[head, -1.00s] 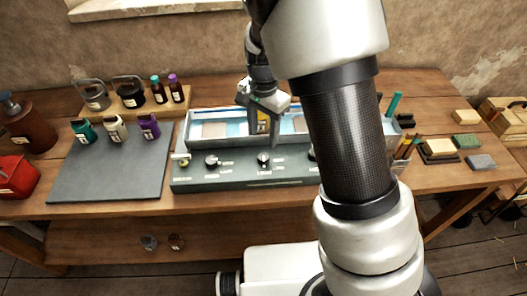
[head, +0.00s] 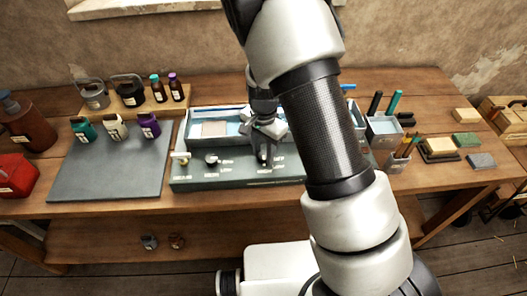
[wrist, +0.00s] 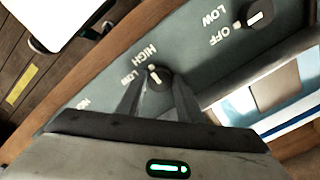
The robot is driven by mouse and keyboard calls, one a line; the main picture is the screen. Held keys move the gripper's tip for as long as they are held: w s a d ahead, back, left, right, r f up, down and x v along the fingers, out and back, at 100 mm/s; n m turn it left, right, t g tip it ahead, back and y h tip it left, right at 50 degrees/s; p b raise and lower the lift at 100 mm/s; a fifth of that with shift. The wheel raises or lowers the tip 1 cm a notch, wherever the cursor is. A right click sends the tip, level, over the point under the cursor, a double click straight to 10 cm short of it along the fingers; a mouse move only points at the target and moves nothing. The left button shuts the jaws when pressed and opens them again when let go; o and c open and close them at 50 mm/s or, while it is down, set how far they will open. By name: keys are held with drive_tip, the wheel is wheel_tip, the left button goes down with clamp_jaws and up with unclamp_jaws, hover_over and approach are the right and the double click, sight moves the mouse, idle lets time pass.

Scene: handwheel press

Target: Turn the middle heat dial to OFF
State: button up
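The grey-green control panel (head: 195,181) stands at the front middle of the table. The middle heat dial (wrist: 157,76) is a small dark knob with a white pointer, which points roughly toward HIGH in the wrist view. My gripper (head: 263,154) is down at this dial, pointing at the panel. In the wrist view its two fingers (wrist: 156,88) stand apart on either side of the knob. I cannot tell whether they touch it. The dial's OFF mark is not readable, and the fingers cover part of its surround. The left dial (head: 212,160) also shows in the wrist view (wrist: 253,15).
A shallow tray (head: 190,125) lies right behind the panel. A dark mat (head: 105,180) with small bottles is at the left. A pen cup (head: 383,128) stands at the right. My arm hides the panel's right part.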

drive_tip(key=c, duration=0.6)
drive_tip(key=shift+n, duration=0.3)
drive_tip(key=n+b, duration=0.2)
drive_tip(key=shift+f+n, duration=0.1)
drive_tip(key=shift+n, duration=0.3)
drive_tip(key=n+b, duration=0.2)
drive_tip(key=n, duration=0.2)
drive_tip(key=shift+n, duration=0.3)
drive_tip(key=n+b, duration=0.1)
drive_tip(key=n, duration=0.4)
drive_tip(key=shift+b, duration=0.3)
drive_tip(key=shift+n, duration=2.5)
drive_tip(key=o, duration=1.1)
drive_tip(key=shift+c, duration=0.2)
